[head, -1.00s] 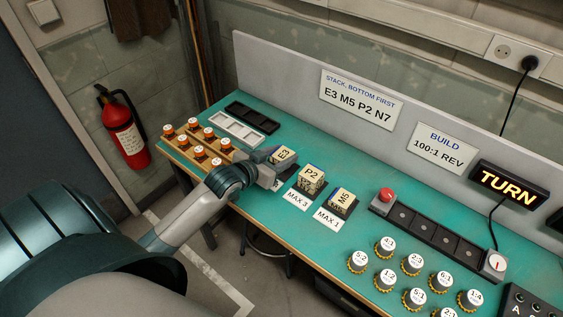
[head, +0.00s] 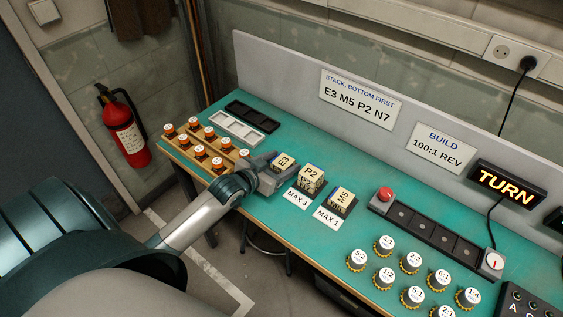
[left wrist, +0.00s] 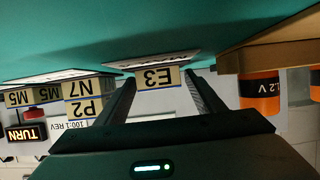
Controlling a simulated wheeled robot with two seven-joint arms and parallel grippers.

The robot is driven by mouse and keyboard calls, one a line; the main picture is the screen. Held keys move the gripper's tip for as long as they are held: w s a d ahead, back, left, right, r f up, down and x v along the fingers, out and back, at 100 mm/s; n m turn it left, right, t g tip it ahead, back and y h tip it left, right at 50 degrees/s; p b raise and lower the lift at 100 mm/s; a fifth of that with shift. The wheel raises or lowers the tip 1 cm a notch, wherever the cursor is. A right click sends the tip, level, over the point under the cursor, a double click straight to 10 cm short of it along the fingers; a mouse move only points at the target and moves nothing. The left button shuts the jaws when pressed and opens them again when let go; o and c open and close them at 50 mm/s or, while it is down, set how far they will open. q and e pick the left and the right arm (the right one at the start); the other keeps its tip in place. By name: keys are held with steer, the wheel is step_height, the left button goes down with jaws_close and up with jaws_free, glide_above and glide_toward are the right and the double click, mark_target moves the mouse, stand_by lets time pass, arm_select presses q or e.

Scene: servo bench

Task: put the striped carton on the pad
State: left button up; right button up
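Small tan cartons stand on the teal bench: E3 (head: 284,161), P2 (head: 311,173) and M5 (head: 341,198). In the left wrist view, which is upside down, P2 (left wrist: 83,110) sits on N7 (left wrist: 85,90), both with blue edging; E3 (left wrist: 158,78) shows between my fingers. I cannot tell for certain which carton is meant by striped. My right gripper is out of view.
A wooden rack of orange cells (head: 200,152) stands left of my gripper. Black (head: 252,115) and white (head: 237,130) trays lie behind it. A dark rail with a red button (head: 386,195) and several gear-edged knobs (head: 384,245) occupy the right.

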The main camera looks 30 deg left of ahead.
arm_select(q)
steer(key=shift+r, duration=0.1)
steer(key=b+v, duration=0.2)
steer(key=v, duration=0.8)
steer(key=shift+s, duration=0.35)
steer(key=shift+s+r, duration=0.4)
steer(key=shift+s, duration=0.15)
steer(key=shift+a, duration=0.1)
